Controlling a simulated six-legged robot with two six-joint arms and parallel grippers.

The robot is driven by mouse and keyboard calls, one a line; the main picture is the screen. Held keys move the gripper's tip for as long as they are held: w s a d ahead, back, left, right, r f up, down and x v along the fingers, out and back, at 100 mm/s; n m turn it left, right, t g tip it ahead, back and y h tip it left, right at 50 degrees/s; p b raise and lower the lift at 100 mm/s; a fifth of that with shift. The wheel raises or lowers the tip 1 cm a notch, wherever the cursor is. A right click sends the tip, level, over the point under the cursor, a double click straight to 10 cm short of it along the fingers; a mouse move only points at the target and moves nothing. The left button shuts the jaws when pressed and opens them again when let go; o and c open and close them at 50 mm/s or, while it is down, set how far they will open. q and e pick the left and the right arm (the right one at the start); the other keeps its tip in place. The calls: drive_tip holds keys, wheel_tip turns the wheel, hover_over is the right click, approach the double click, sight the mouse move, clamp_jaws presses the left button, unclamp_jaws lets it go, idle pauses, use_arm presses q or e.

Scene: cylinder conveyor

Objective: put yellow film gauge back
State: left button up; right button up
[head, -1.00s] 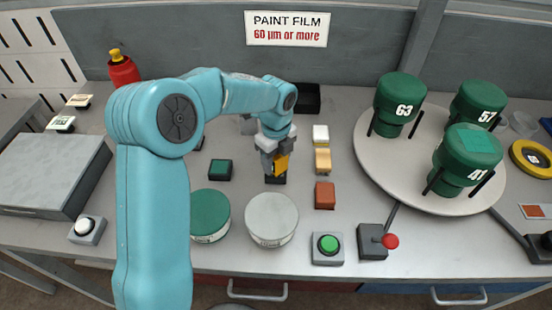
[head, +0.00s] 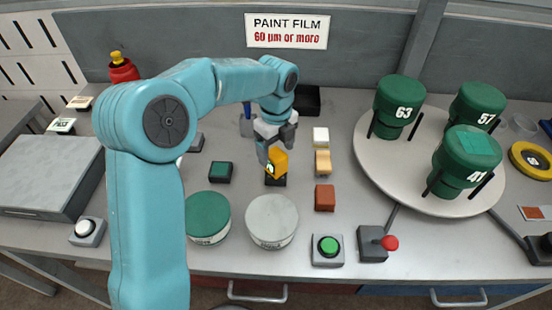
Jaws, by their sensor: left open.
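The yellow film gauge (head: 279,162) stands upright in the middle of the bench on a small black base (head: 275,181). A small round display shows on its left side. My left gripper (head: 270,149) is open just above and behind the gauge, with its fingers pointing down. One finger shows close to the gauge's upper left; I cannot tell whether it touches. The gauge is not gripped. My right gripper does not show.
A green lid can (head: 208,215) and a grey lid can (head: 271,219) stand in front. Small blocks, such as a brown one (head: 325,197), line the right. A round turntable (head: 375,168) holds green cylinders. A green button (head: 328,246) sits near the front edge.

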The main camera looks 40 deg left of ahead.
sight(276, 154)
use_arm(q)
wheel_tip(276, 154, up, 6)
drive_tip(key=shift+r, duration=0.6)
